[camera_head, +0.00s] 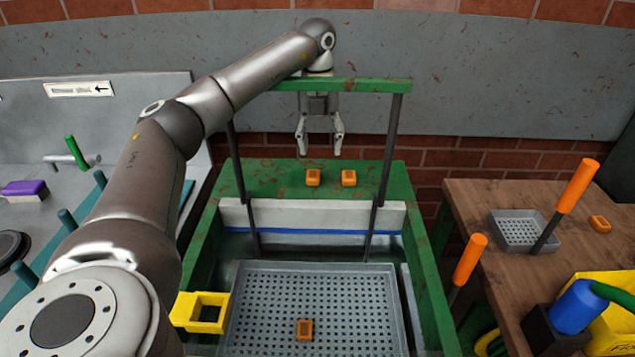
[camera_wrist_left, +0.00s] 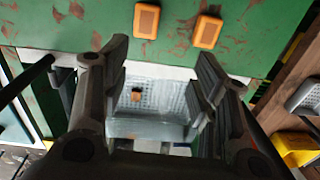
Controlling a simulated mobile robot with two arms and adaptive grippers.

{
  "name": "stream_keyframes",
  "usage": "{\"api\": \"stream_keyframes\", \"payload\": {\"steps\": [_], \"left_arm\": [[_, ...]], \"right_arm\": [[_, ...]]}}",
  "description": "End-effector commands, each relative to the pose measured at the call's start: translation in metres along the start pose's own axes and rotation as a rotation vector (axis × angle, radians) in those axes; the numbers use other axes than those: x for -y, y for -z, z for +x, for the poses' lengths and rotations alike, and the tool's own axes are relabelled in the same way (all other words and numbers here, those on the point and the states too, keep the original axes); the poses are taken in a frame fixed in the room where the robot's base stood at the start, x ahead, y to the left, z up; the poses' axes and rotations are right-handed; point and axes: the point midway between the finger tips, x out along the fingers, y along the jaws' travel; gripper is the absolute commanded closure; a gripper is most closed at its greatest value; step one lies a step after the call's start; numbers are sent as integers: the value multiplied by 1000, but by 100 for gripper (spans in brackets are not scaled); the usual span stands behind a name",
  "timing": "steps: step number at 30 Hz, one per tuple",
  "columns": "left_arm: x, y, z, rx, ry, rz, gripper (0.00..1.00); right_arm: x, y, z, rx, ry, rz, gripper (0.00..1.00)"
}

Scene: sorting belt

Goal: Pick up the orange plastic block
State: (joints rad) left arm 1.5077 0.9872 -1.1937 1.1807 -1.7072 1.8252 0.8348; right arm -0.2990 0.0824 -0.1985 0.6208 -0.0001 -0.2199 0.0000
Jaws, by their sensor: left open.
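Two orange plastic blocks, a left one (camera_head: 313,177) and a right one (camera_head: 348,177), lie side by side on the green ledge at the back of the belt frame. They also show at the top of the left wrist view, the left one (camera_wrist_left: 146,20) and the right one (camera_wrist_left: 207,32). A third orange block (camera_head: 304,329) lies in the grey perforated tray (camera_head: 260,290). A fourth (camera_head: 599,223) lies on the wooden table at right. My left gripper (camera_head: 320,152) is open and empty, pointing down above the ledge blocks. My right gripper is not in view.
A green frame with a top bar (camera_head: 370,85) and dark posts stands around the ledge. A yellow holder (camera_head: 201,312) sits at the tray's left. The wooden table (camera_head: 480,200) carries a small grey basket (camera_head: 523,231) and a blue bottle (camera_head: 577,307).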

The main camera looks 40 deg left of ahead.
Motion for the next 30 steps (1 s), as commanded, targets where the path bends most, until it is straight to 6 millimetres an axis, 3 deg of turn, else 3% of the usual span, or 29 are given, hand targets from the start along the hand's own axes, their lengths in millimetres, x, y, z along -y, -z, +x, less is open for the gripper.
{"api": "stream_keyframes", "payload": {"steps": [5, 10, 17, 24, 30], "left_arm": [[-19, -2, 9, -4, -45, -41, 45], [-20, -2, 36, -5, -44, -39, 45], [-20, -2, 55, -4, -41, -37, 45], [-24, -2, 90, -5, -41, -36, 45], [-24, -2, 102, -3, -39, -36, 45]], "right_arm": [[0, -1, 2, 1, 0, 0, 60], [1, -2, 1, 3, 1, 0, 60], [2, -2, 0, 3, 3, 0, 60], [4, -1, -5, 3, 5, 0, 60], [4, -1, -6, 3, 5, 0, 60]]}}
